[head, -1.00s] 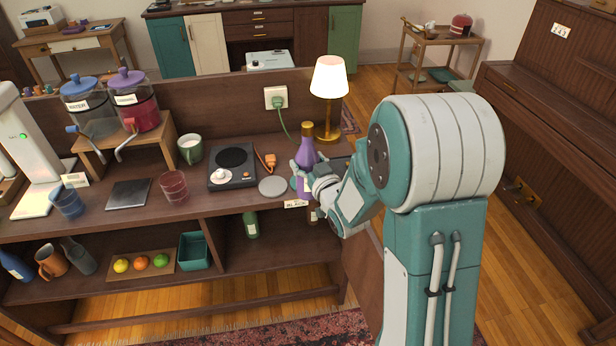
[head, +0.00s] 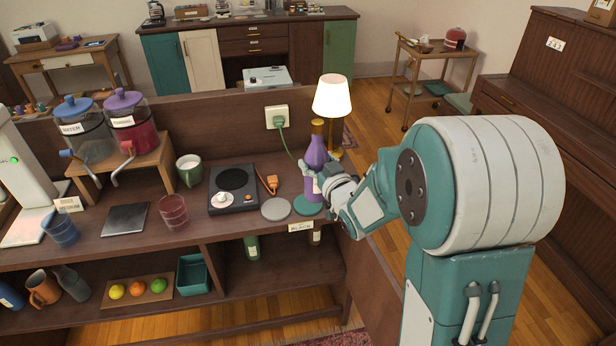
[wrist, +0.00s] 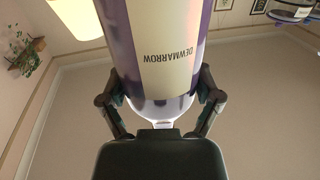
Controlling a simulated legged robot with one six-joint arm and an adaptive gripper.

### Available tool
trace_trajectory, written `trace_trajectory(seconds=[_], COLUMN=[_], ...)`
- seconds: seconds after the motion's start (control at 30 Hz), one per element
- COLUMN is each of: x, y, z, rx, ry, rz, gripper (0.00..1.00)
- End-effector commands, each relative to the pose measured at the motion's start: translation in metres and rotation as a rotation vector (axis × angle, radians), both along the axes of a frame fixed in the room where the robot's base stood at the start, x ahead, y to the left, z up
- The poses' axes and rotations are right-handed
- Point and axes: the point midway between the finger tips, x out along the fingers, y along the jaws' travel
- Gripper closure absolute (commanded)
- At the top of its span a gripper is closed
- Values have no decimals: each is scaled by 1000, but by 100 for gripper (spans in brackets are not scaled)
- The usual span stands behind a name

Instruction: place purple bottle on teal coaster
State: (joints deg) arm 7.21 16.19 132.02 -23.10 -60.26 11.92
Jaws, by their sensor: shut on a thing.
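The purple bottle (head: 316,155), with a gold cap and a pale label, is upright in my gripper (head: 313,186). In the wrist view the bottle (wrist: 155,50) shows its label reading DEWMARROW, upside down, with a finger on each side of it. The teal coaster (head: 306,207) lies flat near the right front edge of the counter. The bottle's lower part is just above or behind the coaster in the picture. My fingers partly hide its base, so I cannot tell whether it touches anything.
A grey coaster (head: 275,209) lies left of the teal one. A lit lamp (head: 332,98) stands close behind the bottle. A green-plugged outlet (head: 277,117) is on the back panel.

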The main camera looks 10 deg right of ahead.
Motion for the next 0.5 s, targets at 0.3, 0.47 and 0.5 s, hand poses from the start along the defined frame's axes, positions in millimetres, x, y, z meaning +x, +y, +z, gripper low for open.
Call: trace_trajectory(seconds=[0.3,0.47,0.5], x=[48,64,68], y=[2,3,3], z=[-36,-55,-58], rx=[1,1,1], ry=[-2,-3,-4], rz=[1,0,0], gripper=[79,79,79])
